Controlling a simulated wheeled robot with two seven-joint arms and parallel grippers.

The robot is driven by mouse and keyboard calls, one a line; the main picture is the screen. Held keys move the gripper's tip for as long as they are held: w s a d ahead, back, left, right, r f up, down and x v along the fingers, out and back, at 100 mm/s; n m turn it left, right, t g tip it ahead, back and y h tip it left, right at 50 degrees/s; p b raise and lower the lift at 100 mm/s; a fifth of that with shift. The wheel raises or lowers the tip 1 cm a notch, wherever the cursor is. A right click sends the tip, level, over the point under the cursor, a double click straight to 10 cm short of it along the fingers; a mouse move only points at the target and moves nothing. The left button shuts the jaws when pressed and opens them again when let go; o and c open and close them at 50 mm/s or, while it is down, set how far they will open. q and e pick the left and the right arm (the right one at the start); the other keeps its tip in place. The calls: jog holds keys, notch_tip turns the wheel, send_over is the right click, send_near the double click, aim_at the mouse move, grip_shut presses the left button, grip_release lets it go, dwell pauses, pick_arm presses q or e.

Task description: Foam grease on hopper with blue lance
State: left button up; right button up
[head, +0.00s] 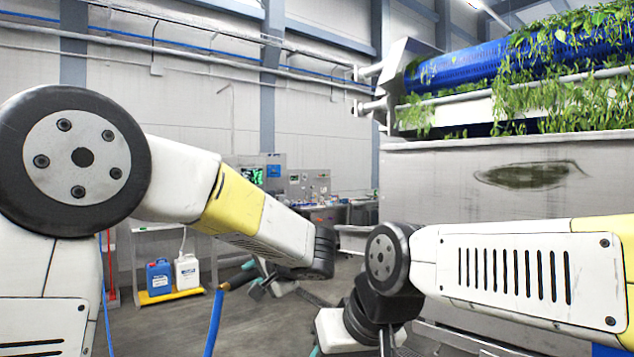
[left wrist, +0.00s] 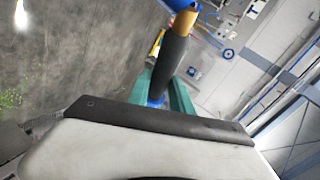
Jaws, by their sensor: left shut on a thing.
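The hopper (head: 480,205) is a grey steel wall at right, with a dark greenish grease patch (head: 528,175) smeared on its face. My left gripper (head: 252,279) has teal fingers and is shut on the blue lance; in the left wrist view the fingers (left wrist: 165,92) close around its black grip (left wrist: 172,66). Beyond the grip are a brass-coloured part and a blue part. The lance's other end is hidden. My right gripper (head: 352,350) is at the bottom edge, largely cut off; its jaws are unclear.
A blue conveyor (head: 470,68) draped with leafy greens runs above the hopper. A blue jug (head: 159,279) and a white jug (head: 187,270) stand on a yellow tray at left. Sinks and a screen are behind. Grey floor (head: 165,330) is open at lower left.

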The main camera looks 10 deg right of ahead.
pick_arm(q)
jog(key=s+d+r+m+h, duration=0.2)
jog(key=s+d+r, duration=0.35)
jog(key=r, duration=0.25)
jog(key=s+d+r+m+t+h, duration=0.1)
jog(key=s+d+r+h, duration=0.1)
jog(key=s+d+r, duration=0.35)
jog(key=s+d+r+m+h, duration=0.25)
jog(key=s+r, duration=0.35)
jog(key=r, duration=0.3)
jog(key=w+d, duration=0.2)
jog(key=d, duration=0.3)
jog(key=shift+w+d+r, duration=0.25)
jog(key=shift+w+d, duration=0.1)
jog(key=shift+o, duration=1.4)
grip_shut()
